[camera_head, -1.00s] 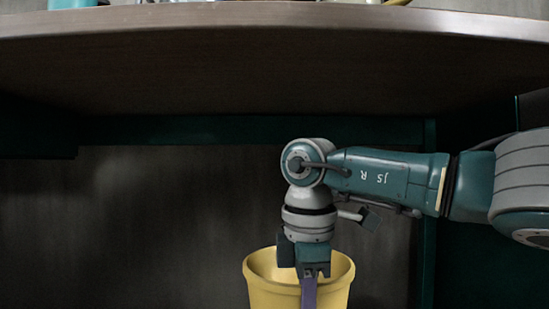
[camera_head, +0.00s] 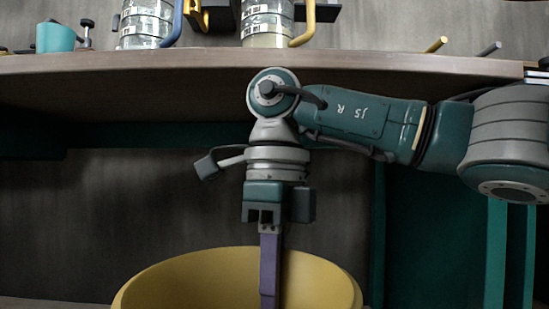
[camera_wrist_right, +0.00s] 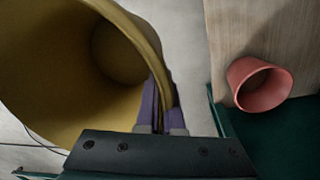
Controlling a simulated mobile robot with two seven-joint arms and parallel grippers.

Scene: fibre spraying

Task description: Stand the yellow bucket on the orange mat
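The yellow bucket (camera_head: 195,282) is at the bottom centre of the head view, mouth up, its lower part cut off by the frame edge. My right gripper (camera_head: 269,295) points down at its rim. In the right wrist view the purple fingers (camera_wrist_right: 162,105) stand on either side of the wall of the bucket (camera_wrist_right: 60,75), shut on it. I look into its empty inside there. My left gripper is in neither view. I see no orange mat in either view.
A table edge (camera_head: 200,62) spans the head view above and behind the bucket. A teal cup (camera_head: 55,37) and glass jars (camera_head: 267,22) stand on it. In the right wrist view a salmon-pink cup (camera_wrist_right: 262,86) is on a wooden surface (camera_wrist_right: 255,30).

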